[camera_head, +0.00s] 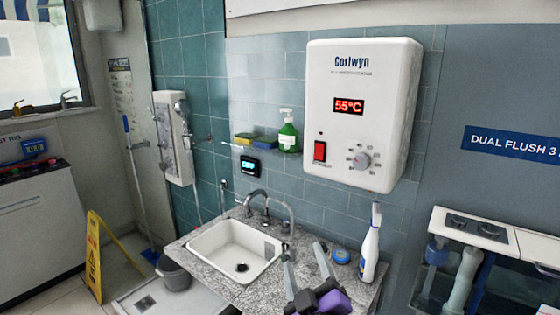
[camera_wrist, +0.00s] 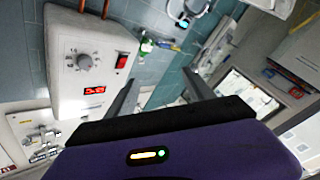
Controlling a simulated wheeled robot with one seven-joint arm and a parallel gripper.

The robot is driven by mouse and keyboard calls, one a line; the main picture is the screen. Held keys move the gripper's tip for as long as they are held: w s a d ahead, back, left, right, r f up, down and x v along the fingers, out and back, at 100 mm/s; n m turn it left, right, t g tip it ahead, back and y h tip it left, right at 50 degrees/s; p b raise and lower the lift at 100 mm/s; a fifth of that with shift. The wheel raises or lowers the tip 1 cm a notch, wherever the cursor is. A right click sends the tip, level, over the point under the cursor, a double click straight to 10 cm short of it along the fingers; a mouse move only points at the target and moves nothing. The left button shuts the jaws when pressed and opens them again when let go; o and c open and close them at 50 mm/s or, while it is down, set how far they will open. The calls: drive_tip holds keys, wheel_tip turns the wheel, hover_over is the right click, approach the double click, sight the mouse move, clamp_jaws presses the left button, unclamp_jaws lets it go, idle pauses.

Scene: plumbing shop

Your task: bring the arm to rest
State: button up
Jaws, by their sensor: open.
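My gripper (camera_head: 303,246) shows at the bottom of the head view, in front of the granite counter's right part. Its two grey fingers stand apart with nothing between them, and its purple body is partly cut off by the frame's bottom edge. In the wrist view my gripper (camera_wrist: 161,76) also shows two spread, empty fingers above the purple housing. The rest of the arm is out of view.
A white sink (camera_head: 236,250) is set in the granite counter (camera_head: 207,271). A spray bottle (camera_head: 370,250) and a blue round item (camera_head: 341,257) stand right of the fingers. A white water heater (camera_head: 362,115) reading 55°C hangs above. A yellow floor sign (camera_head: 93,257) stands left.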

drive_tip(key=s+d+f+m+g+h, duration=0.1)
drive_tip(key=s+d+f+m, duration=0.2)
drive_tip(key=s, duration=1.2)
drive_tip(key=s+d+f+m+g+b, duration=0.1)
drive_tip(key=s+d+f, duration=0.5)
drive_tip(key=s, duration=1)
drive_tip(key=s+d+f+m+g+h+b, duration=0.1)
drive_tip(key=s+d+f+m, duration=0.3)
drive_tip(key=s, duration=1.1)
drive_tip(key=shift+s+d+f+m+g+h, duration=0.3)
drive_tip(key=shift+d+m+g, duration=0.45)
drive_tip(key=shift+d, duration=0.2)
drive_tip(key=shift+c, duration=0.4)
